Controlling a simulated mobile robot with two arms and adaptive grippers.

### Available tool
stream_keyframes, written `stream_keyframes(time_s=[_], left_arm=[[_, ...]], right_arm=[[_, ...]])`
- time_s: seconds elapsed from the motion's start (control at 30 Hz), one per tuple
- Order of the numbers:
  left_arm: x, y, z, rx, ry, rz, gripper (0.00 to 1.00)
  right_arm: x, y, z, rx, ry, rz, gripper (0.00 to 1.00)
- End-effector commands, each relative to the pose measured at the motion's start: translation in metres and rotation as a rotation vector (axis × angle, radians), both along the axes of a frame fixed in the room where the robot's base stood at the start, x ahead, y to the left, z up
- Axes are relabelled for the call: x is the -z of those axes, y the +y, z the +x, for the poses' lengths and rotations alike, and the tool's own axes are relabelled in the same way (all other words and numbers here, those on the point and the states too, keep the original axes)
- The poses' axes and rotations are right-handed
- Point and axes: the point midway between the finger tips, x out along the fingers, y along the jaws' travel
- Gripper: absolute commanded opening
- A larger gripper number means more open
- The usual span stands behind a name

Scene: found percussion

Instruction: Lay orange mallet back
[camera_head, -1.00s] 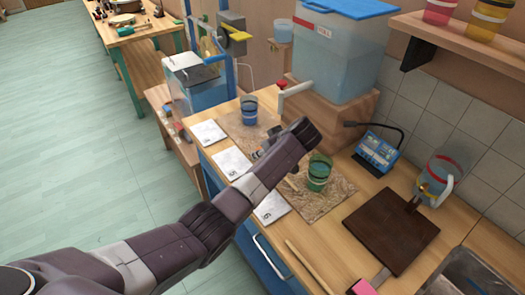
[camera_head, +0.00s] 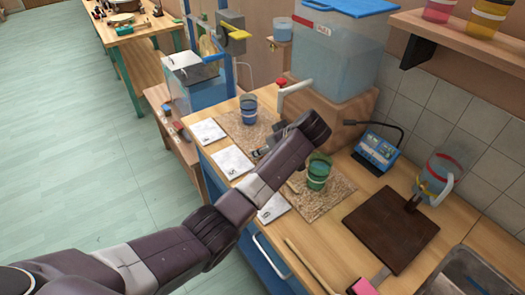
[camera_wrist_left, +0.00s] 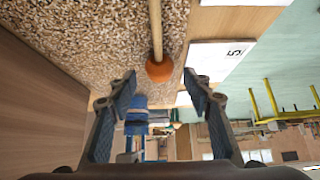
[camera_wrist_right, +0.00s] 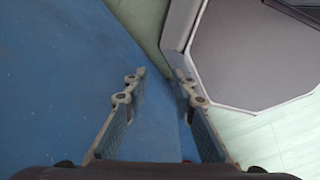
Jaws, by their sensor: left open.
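The orange mallet's round head (camera_wrist_left: 159,69) and pale wooden stick (camera_wrist_left: 154,25) show in the left wrist view, over a speckled cork-like mat (camera_wrist_left: 80,35). I cannot tell whether the mallet touches the mat. My left gripper (camera_wrist_left: 160,84) is open and empty, its fingertips apart on either side of the head and a little short of it in the picture. In the head view my left arm mostly hides this gripper (camera_head: 262,152) and the mallet. My right gripper (camera_wrist_right: 160,73) shows only in its wrist view, its fingers apart with nothing between them.
A green cup (camera_head: 318,172) stands on the near mat (camera_head: 330,200), close to my left wrist. A blue cup (camera_head: 249,110) stands on the far mat. White numbered cards (camera_head: 232,162) line the counter's edge. A dark board (camera_head: 390,230) and a blue device (camera_head: 376,148) lie to the right.

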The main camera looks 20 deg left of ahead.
Motion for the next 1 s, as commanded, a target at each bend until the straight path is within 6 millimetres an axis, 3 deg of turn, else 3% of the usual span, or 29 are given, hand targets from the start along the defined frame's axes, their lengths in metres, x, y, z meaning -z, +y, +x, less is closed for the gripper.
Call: stream_keyframes(time_s=[0.2,0.4,1.0], left_arm=[[-0.036,-0.027,-0.019,0.002,-0.004,-0.003,0.46],[-0.057,-0.04,-0.03,0.002,-0.001,-0.001,0.46],[-0.064,-0.043,-0.033,0.001,0.001,0.0,0.46]], right_arm=[[0.008,0.003,0.0,0.002,0.0,0.004,0.25],[0.012,0.004,0.0,0.003,-0.001,0.005,0.25],[0.012,0.004,0.0,0.002,-0.001,0.004,0.25]])
